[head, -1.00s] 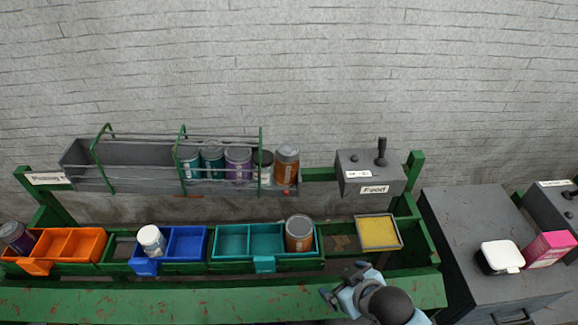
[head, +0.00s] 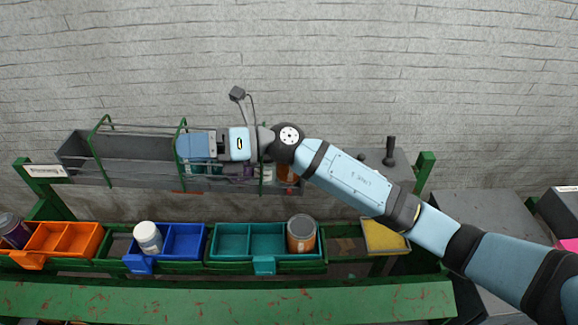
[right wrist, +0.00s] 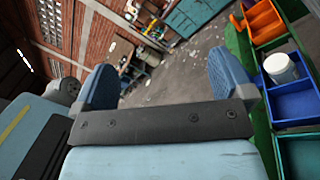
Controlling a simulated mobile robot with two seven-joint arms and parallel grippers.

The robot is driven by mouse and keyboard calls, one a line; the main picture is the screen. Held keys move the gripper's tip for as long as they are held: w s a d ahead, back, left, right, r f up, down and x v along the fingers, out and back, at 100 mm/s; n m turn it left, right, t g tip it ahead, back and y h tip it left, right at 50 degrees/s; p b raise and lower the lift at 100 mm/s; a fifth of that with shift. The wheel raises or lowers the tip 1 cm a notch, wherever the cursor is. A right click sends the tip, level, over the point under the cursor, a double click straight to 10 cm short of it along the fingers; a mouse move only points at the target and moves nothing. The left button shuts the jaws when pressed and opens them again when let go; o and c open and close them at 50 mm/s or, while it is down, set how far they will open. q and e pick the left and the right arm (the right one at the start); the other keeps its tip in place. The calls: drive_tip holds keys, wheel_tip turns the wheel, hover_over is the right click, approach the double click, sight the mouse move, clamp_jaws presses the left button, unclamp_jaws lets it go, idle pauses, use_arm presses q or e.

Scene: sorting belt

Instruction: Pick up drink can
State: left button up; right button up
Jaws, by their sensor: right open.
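I cannot tell which container is the drink can. Several can-like containers stand in the grey wire rack (head: 120,150), mostly hidden behind my right arm; part of an orange-brown one (head: 287,173) shows at the rack's right end. A brown can with a grey lid (head: 301,234) stands in the teal bin (head: 232,241). A dark purple can (head: 14,231) is at the far left. My right gripper (head: 194,146) is over the rack, pointing left. In the right wrist view its two blue fingers (right wrist: 165,85) are wide apart with nothing between them. My left gripper is out of view.
A white-lidded bottle (head: 148,237) stands in the blue bin (head: 186,243). An orange bin (head: 62,240) is left of it, a yellow tray (head: 383,237) at the right. Green rack bars (head: 102,150) stand close to my gripper. A control box with a joystick (head: 390,152) is partly behind my arm.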

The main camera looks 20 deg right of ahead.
drive_tip(key=w+d+f+n+g+h, duration=0.3)
drive_tip(key=w+f+n+h, duration=0.15)
drive_tip(key=h, duration=0.25)
drive_tip(key=w+d+r+n+h, duration=0.1)
drive_tip(key=w+d+h, duration=0.25)
drive_tip(key=d, duration=0.25)
drive_tip(key=w+d+r+t+h, duration=0.1)
drive_tip(key=w+d+h, duration=0.1)
drive_tip(key=d+h, duration=0.35)
drive_tip(key=w+d+r+n+h, duration=0.1)
drive_tip(key=w+d+h, duration=0.2)
drive_tip(key=d, duration=0.4)
drive_tip(key=shift+m, duration=0.25)
wheel_tip(320, 180, down, 8)
drive_tip(key=shift+s+f+p, duration=0.1)
drive_tip(key=shift+p, duration=0.5)
drive_tip(key=p, duration=0.2)
hover_over(285, 175)
drive_tip(key=w+d, duration=0.2)
drive_tip(key=w, duration=0.1)
drive_tip(key=f, duration=0.5)
drive_tip(key=shift+s, duration=0.2)
drive_tip(key=shift+f, duration=0.3)
drive_tip(key=c, duration=1.2)
drive_tip(key=shift+r, duration=0.1)
